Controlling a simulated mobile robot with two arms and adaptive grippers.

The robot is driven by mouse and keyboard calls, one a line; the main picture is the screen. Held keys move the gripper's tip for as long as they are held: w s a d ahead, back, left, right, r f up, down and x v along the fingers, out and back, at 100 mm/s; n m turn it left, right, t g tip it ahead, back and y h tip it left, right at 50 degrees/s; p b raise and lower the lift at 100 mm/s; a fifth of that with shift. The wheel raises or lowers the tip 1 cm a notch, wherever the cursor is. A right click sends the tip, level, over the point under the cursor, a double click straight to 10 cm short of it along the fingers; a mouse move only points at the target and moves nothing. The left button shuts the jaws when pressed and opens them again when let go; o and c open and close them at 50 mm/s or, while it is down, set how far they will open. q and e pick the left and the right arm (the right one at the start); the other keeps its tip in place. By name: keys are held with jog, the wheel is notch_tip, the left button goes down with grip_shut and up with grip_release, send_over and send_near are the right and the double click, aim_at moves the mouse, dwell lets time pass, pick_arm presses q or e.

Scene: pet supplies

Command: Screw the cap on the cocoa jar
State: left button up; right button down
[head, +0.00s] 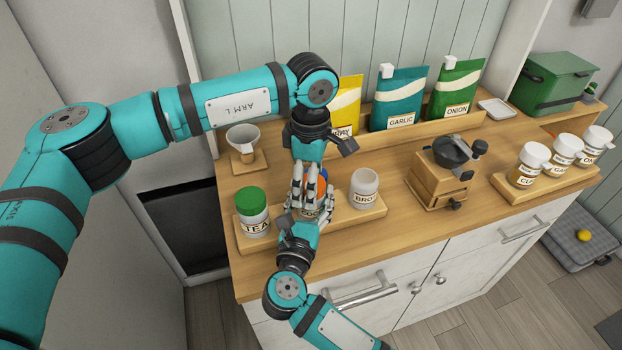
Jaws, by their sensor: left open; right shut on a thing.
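The cocoa jar (311,212) stands in the middle of a wooden tray (350,217), between the TEA jar and the BRO-labelled jar. Fingers cover most of it. My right gripper (306,208) reaches in from the front and is shut on the jar's body. My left gripper (311,180) points down from above, open, with its fingers around the jar's top. A small blue and orange patch (323,174) shows beside the fingers; I cannot tell whether it is the cap. How the cap sits is hidden.
A TEA jar (252,211) with green lid stands left, a pale BRO-labelled jar (364,188) right. A grinder (441,172) and several white-lidded jars (529,164) stand right. Some counter between them is clear.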

pick_arm(q)
notch_tip(320, 180, up, 12)
dwell(0.6)
pick_arm(e)
jog(key=shift+c, duration=1.9)
grip_release()
jog(key=v, duration=1.2)
